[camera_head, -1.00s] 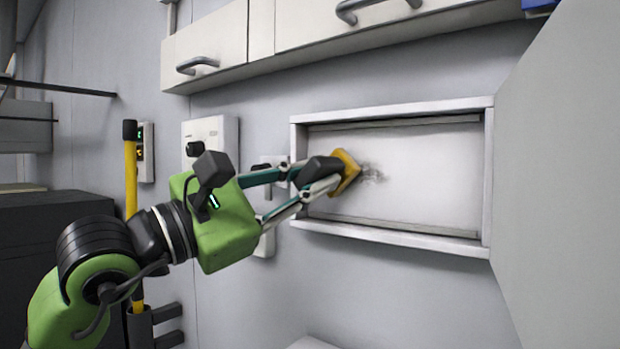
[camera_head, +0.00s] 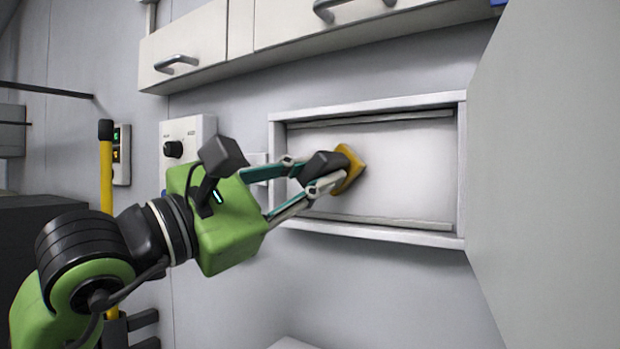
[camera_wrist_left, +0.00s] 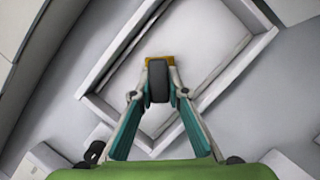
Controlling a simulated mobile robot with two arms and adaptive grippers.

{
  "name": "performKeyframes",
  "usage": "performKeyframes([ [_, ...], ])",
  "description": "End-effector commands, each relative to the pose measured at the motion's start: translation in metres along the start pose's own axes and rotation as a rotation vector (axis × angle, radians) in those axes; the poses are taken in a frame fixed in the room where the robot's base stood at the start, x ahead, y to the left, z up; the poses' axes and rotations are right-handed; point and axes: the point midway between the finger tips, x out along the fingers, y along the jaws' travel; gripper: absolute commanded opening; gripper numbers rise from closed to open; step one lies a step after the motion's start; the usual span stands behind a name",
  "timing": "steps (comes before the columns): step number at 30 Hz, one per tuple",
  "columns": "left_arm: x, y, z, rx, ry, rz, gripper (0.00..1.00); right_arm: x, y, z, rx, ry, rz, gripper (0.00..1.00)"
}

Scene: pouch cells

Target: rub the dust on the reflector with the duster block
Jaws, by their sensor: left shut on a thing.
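The reflector (camera_head: 410,165) is a pale flat panel set inside a white rectangular frame on the wall. It also shows in the left wrist view (camera_wrist_left: 200,55). My left gripper (camera_head: 328,172) is shut on the yellow duster block (camera_head: 350,168) and holds it at the left part of the reflector, seemingly against its face. In the left wrist view the block (camera_wrist_left: 160,61) shows only as a yellow edge behind the fingertips (camera_wrist_left: 158,82). No dark dust shows on the visible part of the reflector; the patch behind the block is hidden. My right gripper is not in view.
White cabinets with grey handles (camera_head: 176,64) hang above the frame. A large grey panel (camera_head: 550,170) stands close on the right. A control box with a black knob (camera_head: 174,149) and a yellow pole (camera_head: 106,180) are to the left.

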Motion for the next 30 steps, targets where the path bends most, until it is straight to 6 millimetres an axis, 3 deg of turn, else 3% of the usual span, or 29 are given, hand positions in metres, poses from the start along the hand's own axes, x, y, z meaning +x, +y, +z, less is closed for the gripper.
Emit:
performKeyframes([
  [30,0.024,-0.051,0.043,-0.001,-0.001,-0.002,0.00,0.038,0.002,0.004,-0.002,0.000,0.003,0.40],
])
